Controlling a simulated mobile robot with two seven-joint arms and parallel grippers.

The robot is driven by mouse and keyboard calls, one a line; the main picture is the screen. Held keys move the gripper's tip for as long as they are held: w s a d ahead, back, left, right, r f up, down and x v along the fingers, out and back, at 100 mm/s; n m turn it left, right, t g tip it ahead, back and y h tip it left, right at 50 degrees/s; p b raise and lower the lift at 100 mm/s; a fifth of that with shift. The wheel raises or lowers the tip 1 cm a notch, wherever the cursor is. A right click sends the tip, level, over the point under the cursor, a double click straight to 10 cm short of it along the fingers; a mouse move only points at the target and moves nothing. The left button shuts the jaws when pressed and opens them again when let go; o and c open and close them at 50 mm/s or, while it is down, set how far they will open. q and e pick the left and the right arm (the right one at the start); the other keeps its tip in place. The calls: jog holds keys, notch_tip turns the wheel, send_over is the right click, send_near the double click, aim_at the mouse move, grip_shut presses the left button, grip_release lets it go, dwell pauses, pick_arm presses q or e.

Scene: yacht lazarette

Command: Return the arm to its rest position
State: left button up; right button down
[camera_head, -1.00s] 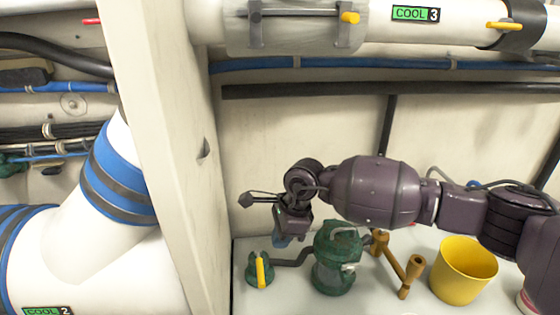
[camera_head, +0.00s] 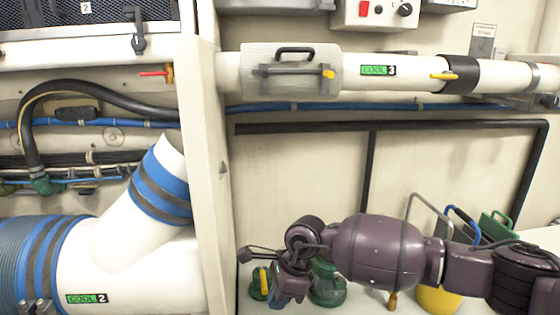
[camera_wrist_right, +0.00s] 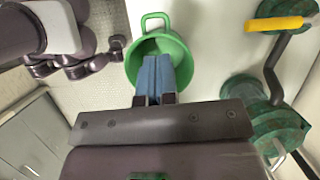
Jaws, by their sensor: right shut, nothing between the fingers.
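My right arm (camera_head: 385,250), purple and dark, comes in from the right in the head view and reaches left over the counter. Its gripper (camera_head: 283,288) hangs low at the arm's left end, in front of the green strainer (camera_head: 327,285). In the right wrist view the gripper's blue fingertips (camera_wrist_right: 155,75) are together with nothing between them. They overlap the near part of a green handled container (camera_wrist_right: 177,44) below; the gap between them cannot be told.
A yellow bucket (camera_head: 437,300) sits partly behind my right arm. A green fitting with a yellow lever (camera_head: 262,283) stands left of the strainer. A cream upright post (camera_head: 215,180) is left of the gripper, and the white COOL 3 pipe (camera_head: 420,73) runs above.

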jog(key=s+a+m+g+y, duration=0.2)
jog(key=s+a+m+y, duration=0.6)
jog(key=s+m+y, duration=0.3)
jog(key=w+d+f+m+t+h, duration=0.1)
jog(key=d+f+m+t+h, duration=0.2)
jog(key=d+m+t, duration=0.95)
jog(key=w+d+f+m+t+h, duration=0.1)
jog(key=d+f+m+t+h, duration=0.45)
jog(key=m, duration=1.25)
jog(key=s+d+f+m+g+h, duration=0.2)
jog(key=s+d+f+m+h, duration=0.1)
jog(key=s+d+f+m, duration=0.3)
jog(key=s+d+f+m+g+h, duration=0.2)
jog(key=s+d+f+m, duration=0.3)
jog(key=s+d, duration=0.6)
jog(key=shift+d+f+m+h, duration=0.45)
jog(key=shift+m+h, duration=0.4)
jog(key=shift+m, duration=0.4)
